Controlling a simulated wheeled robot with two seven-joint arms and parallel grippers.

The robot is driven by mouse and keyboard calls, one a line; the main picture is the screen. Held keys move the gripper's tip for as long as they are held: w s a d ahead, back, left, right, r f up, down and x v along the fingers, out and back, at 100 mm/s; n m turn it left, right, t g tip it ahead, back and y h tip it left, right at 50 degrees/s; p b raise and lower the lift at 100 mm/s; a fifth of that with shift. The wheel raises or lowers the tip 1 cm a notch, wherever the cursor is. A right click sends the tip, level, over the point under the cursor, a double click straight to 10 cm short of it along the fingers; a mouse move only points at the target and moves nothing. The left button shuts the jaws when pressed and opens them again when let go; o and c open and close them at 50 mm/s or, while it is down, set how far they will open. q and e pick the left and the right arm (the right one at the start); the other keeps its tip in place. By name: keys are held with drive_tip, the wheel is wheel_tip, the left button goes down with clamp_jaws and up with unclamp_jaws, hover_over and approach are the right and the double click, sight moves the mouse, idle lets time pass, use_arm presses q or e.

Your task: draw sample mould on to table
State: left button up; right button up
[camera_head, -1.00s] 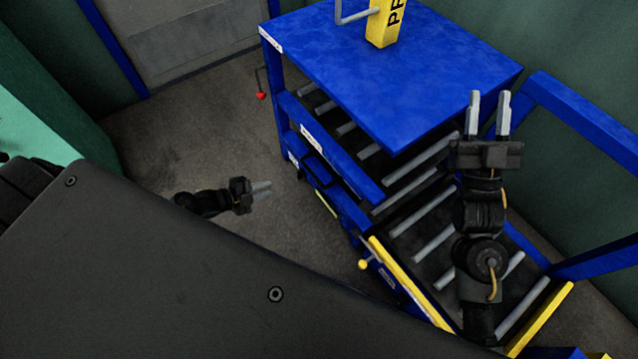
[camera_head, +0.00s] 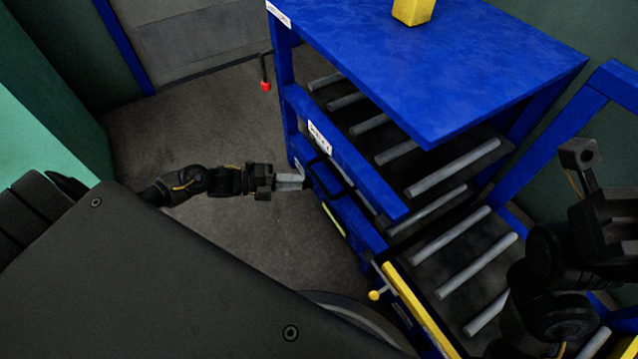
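The roller table (camera_head: 456,285) is the lower roller bed at the right, with grey rollers and a yellow front rail. I cannot make out a sample mould; the blue top of the press hides part of the upper roller bed (camera_head: 372,125). A black handle (camera_head: 345,178) is on the side of the blue frame. My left gripper (camera_head: 292,181) points right, close beside the blue frame near this handle; I cannot tell if it touches. Its fingers are seen nearly edge-on. My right gripper (camera_head: 590,185) is at the right edge, and its fingers do not show clearly.
The blue press top (camera_head: 430,65) overhangs the upper rollers. A yellow-knobbed lever (camera_head: 376,295) sticks out at the front, and a red-knobbed lever (camera_head: 265,85) hangs at the back left. A blue side frame (camera_head: 550,140) stands at the right. The floor (camera_head: 200,130) at left is clear.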

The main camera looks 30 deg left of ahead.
sight(319, 181)
use_arm(q)
drive_tip(key=b+x, duration=0.2)
drive_tip(key=x, duration=0.5)
drive_tip(key=shift+w+d+f, duration=0.15)
drive_tip(key=shift+w+d, duration=0.05)
drive_tip(key=shift+w, duration=0.05)
clamp_jaws()
